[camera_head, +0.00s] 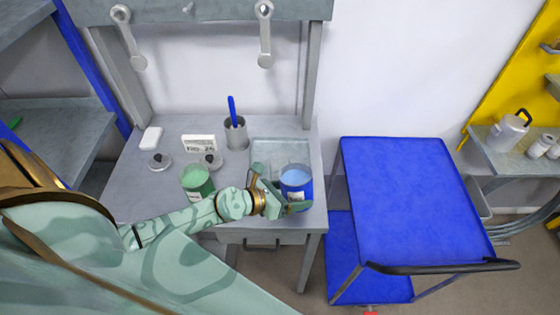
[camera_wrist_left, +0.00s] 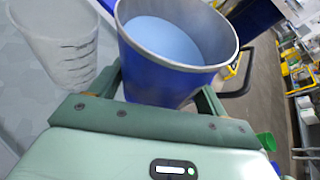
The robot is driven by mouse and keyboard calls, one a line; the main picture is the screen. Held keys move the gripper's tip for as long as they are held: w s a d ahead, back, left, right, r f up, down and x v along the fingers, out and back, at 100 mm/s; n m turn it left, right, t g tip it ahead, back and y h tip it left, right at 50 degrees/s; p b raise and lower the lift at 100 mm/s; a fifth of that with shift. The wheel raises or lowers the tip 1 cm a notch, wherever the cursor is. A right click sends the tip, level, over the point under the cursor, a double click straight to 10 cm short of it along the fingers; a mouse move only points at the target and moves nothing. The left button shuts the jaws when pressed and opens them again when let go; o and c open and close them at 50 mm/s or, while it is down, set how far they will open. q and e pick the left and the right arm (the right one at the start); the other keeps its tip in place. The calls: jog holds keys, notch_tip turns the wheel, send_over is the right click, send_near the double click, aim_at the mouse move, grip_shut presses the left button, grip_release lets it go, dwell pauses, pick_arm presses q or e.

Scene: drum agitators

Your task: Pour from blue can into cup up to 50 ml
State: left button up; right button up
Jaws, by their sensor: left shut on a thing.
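The blue can (camera_head: 297,188) is open at the top and holds light blue liquid. It is at the right front of the workbench, and in the left wrist view the can (camera_wrist_left: 160,75) fills the middle. My left gripper (camera_head: 279,190) is shut on the can, with a finger on each side of it. The can looks nearly upright; I cannot tell whether it touches the bench. A translucent cup (camera_wrist_left: 62,45) with graduation marks stands left of the can in the left wrist view. No liquid shows clearly in it. My right gripper is out of view.
A shallow tray (camera_head: 262,147) lies behind the blue can. A blue cart (camera_head: 405,195) is at right.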

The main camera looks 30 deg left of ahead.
aim_at(281, 181)
pick_arm(q)
jog(key=shift+w+a+r+n, duration=0.1)
jog(key=shift+a+r+n, duration=0.1)
jog(key=shift+r+n, duration=0.1)
jog(key=shift+w+a+r+n, duration=0.15)
jog(key=shift+r+n, duration=0.15)
jog(key=shift+r, duration=0.65)
jog(key=shift+f, duration=0.1)
jog(key=shift+g+h, duration=0.3)
jog(key=shift+w+a+r+n+h+p, duration=0.15)
jog(key=shift+r+p, duration=0.2)
jog(key=shift+r, duration=0.3)
jog(key=shift+s+a+r+n+h+p, duration=0.15)
jog(key=shift+r+p, duration=0.2)
jog(key=shift+r, duration=0.3)
jog(key=shift+w+a+r+n+h, duration=0.2)
jog(key=shift+r+n, duration=0.1)
jog(key=shift+r, duration=0.35)
jog(key=shift+w+a+r+n+h, duration=0.1)
jog(key=shift+w+a+r+n, duration=0.15)
jog(key=shift+r, duration=0.35)
jog(key=shift+f+n+g+h+b, duration=0.15)
jog(key=shift+n+g+h+b, duration=0.3)
jog(key=shift+b, duration=0.2)
dwell(2.3)
